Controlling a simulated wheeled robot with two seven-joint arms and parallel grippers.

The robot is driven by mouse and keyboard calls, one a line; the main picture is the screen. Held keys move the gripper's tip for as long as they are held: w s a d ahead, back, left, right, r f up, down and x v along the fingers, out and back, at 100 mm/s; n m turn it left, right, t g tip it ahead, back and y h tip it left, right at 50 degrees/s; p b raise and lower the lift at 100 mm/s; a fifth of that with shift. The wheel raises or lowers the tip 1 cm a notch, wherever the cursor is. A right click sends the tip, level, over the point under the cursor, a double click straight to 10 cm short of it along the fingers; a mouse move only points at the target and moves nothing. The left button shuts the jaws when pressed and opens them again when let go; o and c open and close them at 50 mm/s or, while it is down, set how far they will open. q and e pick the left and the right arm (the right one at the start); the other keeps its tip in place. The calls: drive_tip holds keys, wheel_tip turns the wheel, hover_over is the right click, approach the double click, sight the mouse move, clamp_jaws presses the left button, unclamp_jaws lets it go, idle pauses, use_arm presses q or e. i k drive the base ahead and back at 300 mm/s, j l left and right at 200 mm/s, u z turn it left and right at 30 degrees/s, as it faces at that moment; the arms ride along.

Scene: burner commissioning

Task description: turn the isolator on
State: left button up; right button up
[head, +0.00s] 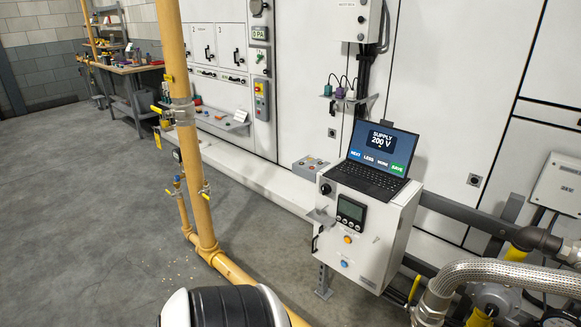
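No part is clearly readable as the isolator. A grey control cabinet (385,232) stands right of centre, with a black rotary knob (326,188) at its upper left and a dark handle (316,240) on its left side. The knob's position is too small to tell. A wall box (357,20) at the top has a small label I cannot read and a dark round part on its front. Another grey box (560,184) is at the right edge. Neither of my grippers is in view.
An open laptop (372,170) on the cabinet shows "SUPPLY 200 V". A yellow gas pipe (190,140) rises left of centre and runs low across the front. A braided hose (500,275) and valves fill the lower right. The grey floor (80,210) at left is clear.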

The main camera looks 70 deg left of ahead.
sight(326, 189)
drive_tip(key=u, duration=1.85)
drive_tip(key=i+j+z, duration=0.2)
drive_tip(key=i+j, duration=0.1)
